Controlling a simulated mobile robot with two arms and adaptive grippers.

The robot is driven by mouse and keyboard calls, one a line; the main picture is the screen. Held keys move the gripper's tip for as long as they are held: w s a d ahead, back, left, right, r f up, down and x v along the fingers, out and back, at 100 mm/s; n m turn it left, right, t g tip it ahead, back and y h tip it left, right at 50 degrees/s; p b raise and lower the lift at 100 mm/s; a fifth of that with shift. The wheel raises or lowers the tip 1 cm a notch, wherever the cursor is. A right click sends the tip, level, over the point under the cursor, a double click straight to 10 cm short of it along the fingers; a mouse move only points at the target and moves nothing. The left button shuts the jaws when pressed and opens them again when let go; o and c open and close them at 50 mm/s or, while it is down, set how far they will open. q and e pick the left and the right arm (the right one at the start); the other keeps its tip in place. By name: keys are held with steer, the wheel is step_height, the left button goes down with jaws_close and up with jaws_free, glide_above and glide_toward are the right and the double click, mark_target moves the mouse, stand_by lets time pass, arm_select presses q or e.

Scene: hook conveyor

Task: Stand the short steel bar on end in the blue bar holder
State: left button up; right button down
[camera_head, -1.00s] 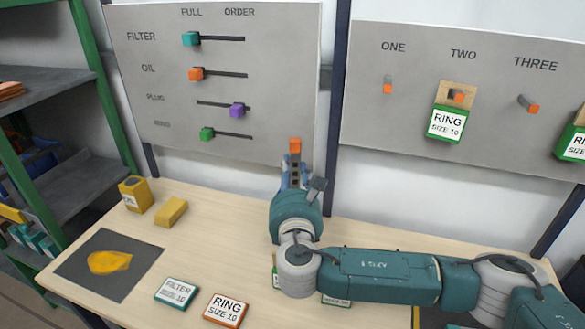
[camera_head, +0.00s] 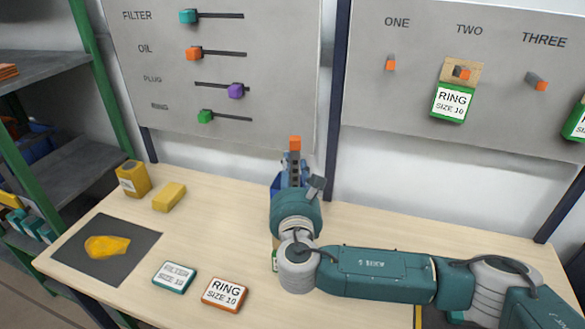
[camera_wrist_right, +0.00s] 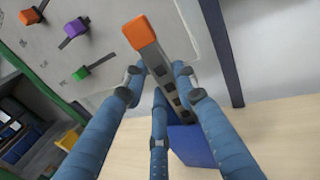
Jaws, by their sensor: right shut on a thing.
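The short steel bar (camera_head: 294,163) is grey with dark spots along one face and an orange end. My right gripper (camera_head: 291,176) is shut on it and holds it roughly upright, orange end up. In the right wrist view, the blue fingers (camera_wrist_right: 161,84) close around the bar (camera_wrist_right: 163,68). The blue bar holder (camera_wrist_right: 192,146) shows behind and below the fingers in that view. The bar's lower end is hidden, so I cannot tell whether it is in the holder or apart from it. My left gripper is not in view.
A slider board (camera_head: 215,70) and a peg board (camera_head: 400,110) with a green-edged ring box (camera_head: 452,102) stand behind the table (camera_head: 220,215). Yellow blocks (camera_head: 133,179), a dark mat (camera_head: 75,248) and two labelled boxes (camera_head: 225,295) lie left of my arm.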

steer(key=c, duration=1.3)
jaws_free()
steer(key=shift+s, duration=0.25)
steer(key=s, duration=1.1)
steer(key=shift+s+d, duration=0.2)
steer(key=shift+s, duration=0.1)
